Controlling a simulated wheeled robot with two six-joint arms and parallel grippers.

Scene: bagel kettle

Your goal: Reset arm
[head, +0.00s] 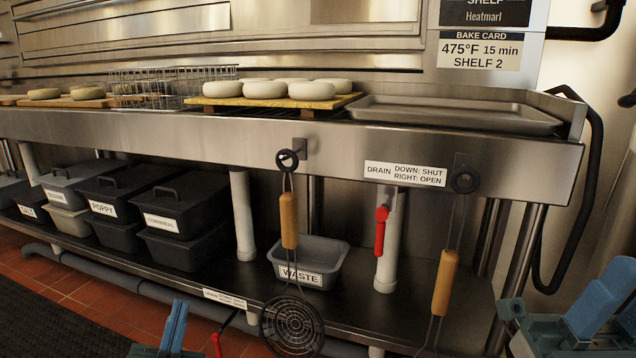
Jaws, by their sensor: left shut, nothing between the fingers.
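My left gripper (176,318) shows at the bottom edge, left of centre, with its blue fingers pointing up. It is shut and empty, apart from everything around it. My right gripper (604,290) shows in part at the bottom right corner, with blue parts cut off by the picture edge. I cannot tell whether it is open or shut.
A steel counter (130,124) holds pale bagels (265,89) on a yellow board, a wire basket (165,85) and an empty tray (455,112). Two wood-handled tools (289,220) (444,283) hang in front. Below are dark bins (185,205), a waste tub (310,255) and a red drain lever (380,230).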

